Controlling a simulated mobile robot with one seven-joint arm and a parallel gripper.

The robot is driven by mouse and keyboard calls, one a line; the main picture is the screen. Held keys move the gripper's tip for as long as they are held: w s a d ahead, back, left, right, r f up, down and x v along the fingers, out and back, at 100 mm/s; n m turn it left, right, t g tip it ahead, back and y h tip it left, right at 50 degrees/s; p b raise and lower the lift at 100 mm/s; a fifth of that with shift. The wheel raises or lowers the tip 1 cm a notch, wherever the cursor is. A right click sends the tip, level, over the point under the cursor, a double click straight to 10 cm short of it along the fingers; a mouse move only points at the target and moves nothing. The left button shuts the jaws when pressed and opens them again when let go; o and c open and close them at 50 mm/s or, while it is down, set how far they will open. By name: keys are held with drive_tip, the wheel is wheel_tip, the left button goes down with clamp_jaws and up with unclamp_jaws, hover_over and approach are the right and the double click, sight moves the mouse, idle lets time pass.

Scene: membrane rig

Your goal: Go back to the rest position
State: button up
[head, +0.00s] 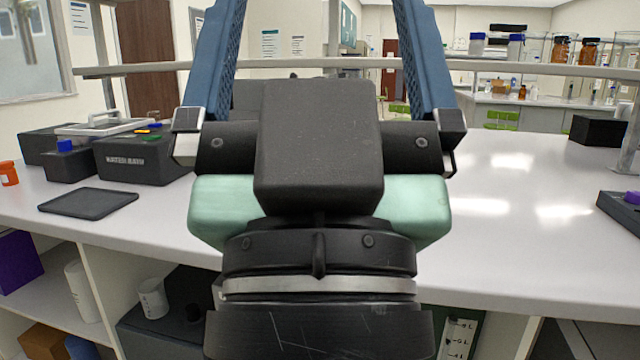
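My gripper (322,40) fills the middle of the head view, close to the camera and in front of the white bench (500,240). Its two blue fingers point up and stand wide apart, one on the left and one on the right. Nothing shows between them except the far room, so it is open and empty. The dark wrist body hides the middle of the bench behind it.
A water bath (140,160) stands on the bench at the left, with a dark flat pad (88,203) before it and an orange-capped vial (8,173) at the edge. A black box (598,131) stands at the right. A rail crosses behind.

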wheel_tip(320, 180, up, 27)
drive_tip(key=p, duration=2.5)
